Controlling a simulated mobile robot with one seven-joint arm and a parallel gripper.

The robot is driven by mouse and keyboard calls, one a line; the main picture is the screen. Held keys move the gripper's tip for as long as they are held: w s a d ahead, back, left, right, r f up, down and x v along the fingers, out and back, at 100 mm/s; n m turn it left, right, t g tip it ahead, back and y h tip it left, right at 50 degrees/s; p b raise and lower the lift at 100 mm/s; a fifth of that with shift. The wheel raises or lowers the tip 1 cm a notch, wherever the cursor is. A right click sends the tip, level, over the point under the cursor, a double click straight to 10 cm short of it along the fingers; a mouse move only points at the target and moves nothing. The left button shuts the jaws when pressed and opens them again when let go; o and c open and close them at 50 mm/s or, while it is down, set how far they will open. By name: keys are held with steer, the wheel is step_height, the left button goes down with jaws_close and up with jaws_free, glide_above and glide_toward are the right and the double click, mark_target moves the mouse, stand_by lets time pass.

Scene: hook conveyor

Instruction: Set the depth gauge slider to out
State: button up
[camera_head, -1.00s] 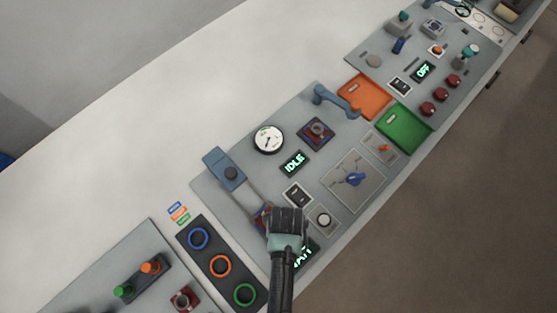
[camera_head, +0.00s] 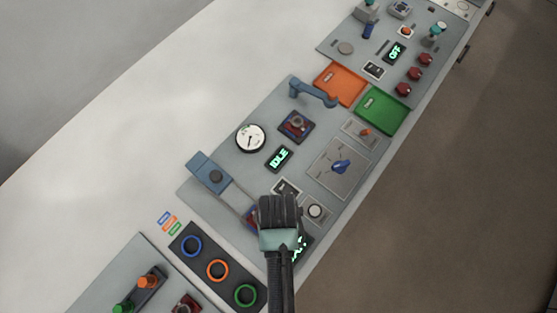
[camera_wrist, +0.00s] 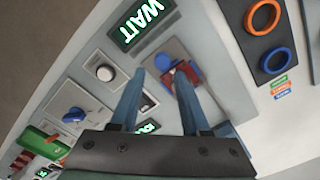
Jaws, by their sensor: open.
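No part of the panel is labelled as a depth gauge. A small orange slider-like knob (camera_head: 366,132) sits on a slotted grey plate at the panel's right side, and its setting is too small to read. A round white dial gauge (camera_head: 250,138) is at the panel's left. My gripper (camera_head: 278,200) is over the panel's near end, well away from the orange knob. In the wrist view my gripper (camera_wrist: 160,78) is open, with two blue fingers apart. A red block on a blue-and-grey mount (camera_wrist: 183,73) shows by the right fingertip; contact cannot be told.
A blue block (camera_head: 213,174) with rails stands left of my gripper. A white button (camera_head: 315,211) and blue rotary knob (camera_head: 340,167) lie to its right. A blue crank arm (camera_head: 313,93) rises near the orange tray (camera_head: 341,84) and green tray (camera_head: 383,111).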

step_height(320, 180, up, 6)
steer(key=shift+r, duration=0.15)
stand_by(0.6)
